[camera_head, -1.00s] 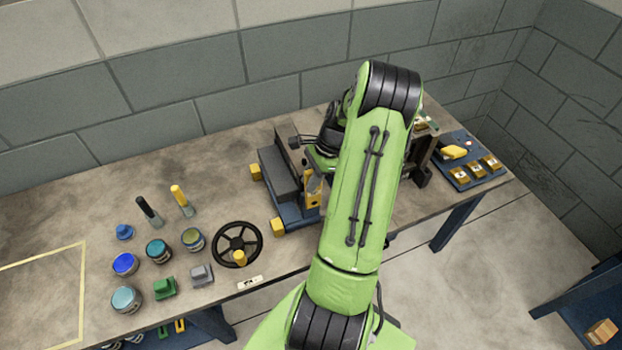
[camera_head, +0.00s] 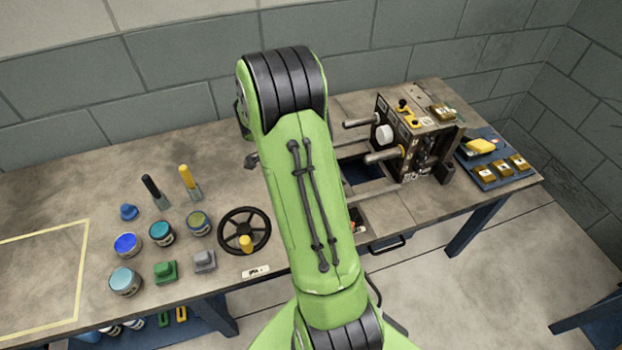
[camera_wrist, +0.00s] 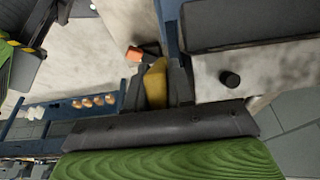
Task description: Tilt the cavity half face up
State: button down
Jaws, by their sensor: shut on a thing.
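In the wrist view my gripper (camera_wrist: 157,92) has its dark fingers on both sides of a yellow grip (camera_wrist: 155,76) and is shut on it. A pale grey block face with a dark round stud (camera_wrist: 229,79) and a long dark bar (camera_wrist: 255,27) lie right beside it; they look like part of the cavity half, but I cannot tell for sure. In the head view my arm covers my gripper and the place where the cavity half stood, so its tilt is hidden there. The other mould half (camera_head: 418,140) stands upright at right, with guide rods and a white round core facing left.
A black handwheel (camera_head: 244,230) with a yellow knob is at the bench's front edge. Several paint pots (camera_head: 127,244) and two upright handled tools (camera_head: 190,182) stand left of it. A blue tray (camera_head: 500,165) with brass-coloured blocks lies far right. The bench's far left is clear.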

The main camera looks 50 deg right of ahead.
jog(key=shift+w+a+f+g+h+b, duration=0.3)
jog(key=shift+a+f+g+h+b, duration=0.35)
jog(key=shift+f+h+b, duration=0.75)
jog(key=shift+w+a+f+g+h+b, duration=0.3)
jog(key=shift+f+g+h+b, duration=0.7)
jog(key=shift+b, duration=0.65)
jog(key=shift+w+a+f+g+h+b, duration=0.25)
jog(key=shift+a+f+g+h+b, duration=0.35)
jog(key=shift+f+h+b, duration=0.8)
jog(key=c, duration=1.1)
grip_release()
jog(key=shift+d, duration=0.1)
jog(key=shift+r, duration=0.1)
